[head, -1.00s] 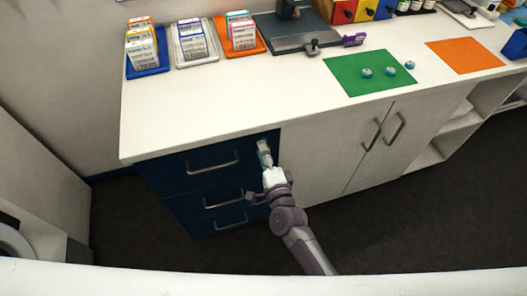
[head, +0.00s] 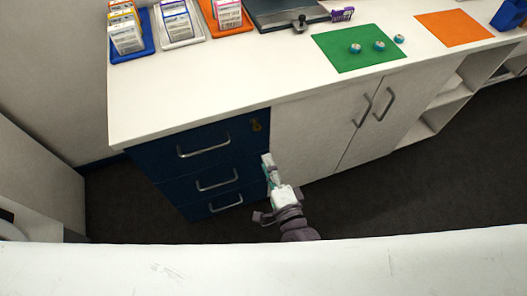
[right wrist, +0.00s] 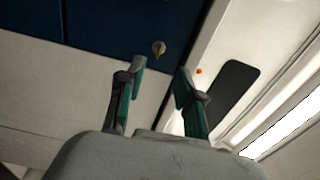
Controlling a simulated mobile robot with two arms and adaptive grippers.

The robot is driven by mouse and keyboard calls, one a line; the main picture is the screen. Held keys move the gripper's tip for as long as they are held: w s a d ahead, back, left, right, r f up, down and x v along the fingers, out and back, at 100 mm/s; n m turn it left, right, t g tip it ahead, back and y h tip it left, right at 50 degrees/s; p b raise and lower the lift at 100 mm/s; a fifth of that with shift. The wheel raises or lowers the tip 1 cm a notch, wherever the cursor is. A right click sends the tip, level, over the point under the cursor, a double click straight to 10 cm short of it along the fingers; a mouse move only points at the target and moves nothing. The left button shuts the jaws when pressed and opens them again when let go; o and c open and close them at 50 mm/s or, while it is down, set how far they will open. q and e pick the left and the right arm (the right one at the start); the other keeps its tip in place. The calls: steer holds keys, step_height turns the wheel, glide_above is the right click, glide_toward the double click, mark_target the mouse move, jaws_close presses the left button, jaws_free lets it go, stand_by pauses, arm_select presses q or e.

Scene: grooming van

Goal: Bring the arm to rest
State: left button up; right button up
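My right arm comes up from the bottom of the head view, with its gripper (head: 268,165) low in front of the right edge of the blue drawer unit. In the right wrist view its two green-and-grey fingers (right wrist: 158,78) stand apart with nothing between them, so it is open and empty. A brass key or lock piece (head: 256,125) sits at the upper right of the top drawer. It also shows in the right wrist view (right wrist: 159,48), beyond the fingertips and apart from them. My left gripper is not in view.
The blue drawers (head: 205,145) look shut. White cupboard doors (head: 340,130) stand to their right. On the white counter (head: 200,95) are trays of boxed packs, a green mat (head: 360,62) with small round pots, and an orange mat (head: 453,28). Dark floor lies in front.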

steer(key=shift+s+d, duration=0.1)
steer(key=shift+s, duration=0.2)
stand_by(0.4)
steer(key=s+d+f+n+g+h, duration=0.1)
steer(key=s+d+f+n+g, duration=0.15)
steer(key=f, duration=0.65)
steer(key=s+d+f+n+g, duration=0.2)
steer(key=s+f+n+g, duration=0.15)
steer(key=f, duration=0.45)
steer(key=s+d+f+n+g+h, duration=0.1)
steer(key=s+d+f+n+g, duration=0.15)
steer(key=f, duration=0.65)
steer(key=s+d+f+n+g+h, duration=0.1)
steer(key=s+d+f, duration=0.3)
steer(key=s, duration=0.4)
steer(key=s+d+f+n+g+h, duration=0.1)
steer(key=s+d+f+n+g, duration=0.3)
steer(key=s, duration=0.4)
steer(key=s+d+f+n+g+h, duration=0.1)
steer(key=s+d+f+n+g, duration=0.1)
steer(key=s+d+f, duration=0.3)
steer(key=s+f+n, duration=0.1)
steer(key=s+f, duration=0.2)
steer(key=shift+s+d+g+h, duration=0.3)
steer(key=shift+d+g, duration=0.05)
steer(key=shift+d, duration=0.05)
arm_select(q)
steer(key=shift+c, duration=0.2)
